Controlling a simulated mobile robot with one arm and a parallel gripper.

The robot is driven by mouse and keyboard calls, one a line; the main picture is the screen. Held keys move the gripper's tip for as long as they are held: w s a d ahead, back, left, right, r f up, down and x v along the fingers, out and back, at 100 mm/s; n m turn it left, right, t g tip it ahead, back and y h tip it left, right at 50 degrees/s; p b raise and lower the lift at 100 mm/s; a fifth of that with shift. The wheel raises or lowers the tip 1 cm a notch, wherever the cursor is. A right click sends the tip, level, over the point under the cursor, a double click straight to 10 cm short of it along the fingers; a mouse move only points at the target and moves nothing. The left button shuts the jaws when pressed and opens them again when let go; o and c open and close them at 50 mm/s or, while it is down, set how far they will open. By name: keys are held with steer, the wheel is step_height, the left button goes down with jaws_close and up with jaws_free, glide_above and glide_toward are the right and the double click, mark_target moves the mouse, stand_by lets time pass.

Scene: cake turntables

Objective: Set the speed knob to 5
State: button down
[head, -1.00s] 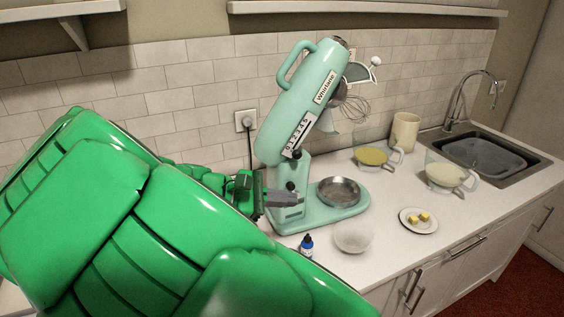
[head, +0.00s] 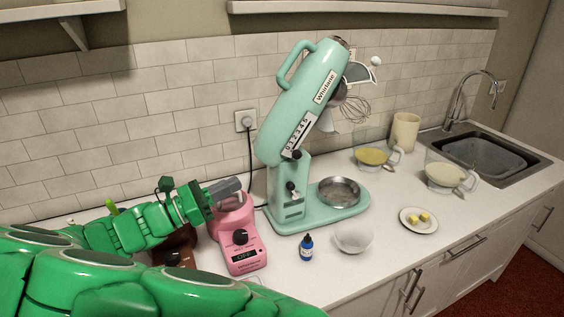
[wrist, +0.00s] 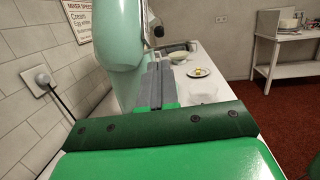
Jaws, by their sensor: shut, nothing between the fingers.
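The mint-green stand mixer (head: 292,105) stands on the counter with its head tilted up. Its side carries a number scale (head: 298,132) running from 0 at the lower end to about 6. A small black knob (head: 297,155) sits near the low end of the scale; its exact setting is too small to read. A second black knob (head: 291,187) is on the column below. My gripper (head: 228,187) is shut and empty, left of the mixer column and apart from it. In the wrist view the shut fingers (wrist: 158,82) overlap the mixer (wrist: 118,50).
A pink appliance (head: 236,255) with a black dial and an OFF label stands below my gripper, beside a brown one (head: 172,245). A blue bottle (head: 307,248), a clear bowl (head: 354,238) and a plate (head: 418,228) sit in front. A wall poster (wrist: 83,20) mentions mixer speed.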

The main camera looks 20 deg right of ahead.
steer(key=w+d+r, duration=0.1)
steer(key=d+r, duration=0.1)
steer(key=d, duration=1.2)
steer(key=shift+w+r, duration=0.15)
steer(key=shift+r, duration=0.1)
steer(key=shift+d+r, duration=0.8)
steer(key=shift+r, duration=0.4)
steer(key=shift+d+r, duration=0.8)
steer(key=shift+r, duration=0.35)
steer(key=shift+d+r, duration=0.8)
steer(key=shift+r, duration=0.4)
steer(key=shift+a, duration=0.15)
steer(key=s+a+f, duration=0.1)
steer(key=a+f, duration=0.1)
steer(key=a, duration=1.1)
steer(key=shift+s+a+f, duration=0.15)
steer(key=shift+a+f, duration=0.1)
steer(key=shift+f, duration=0.05)
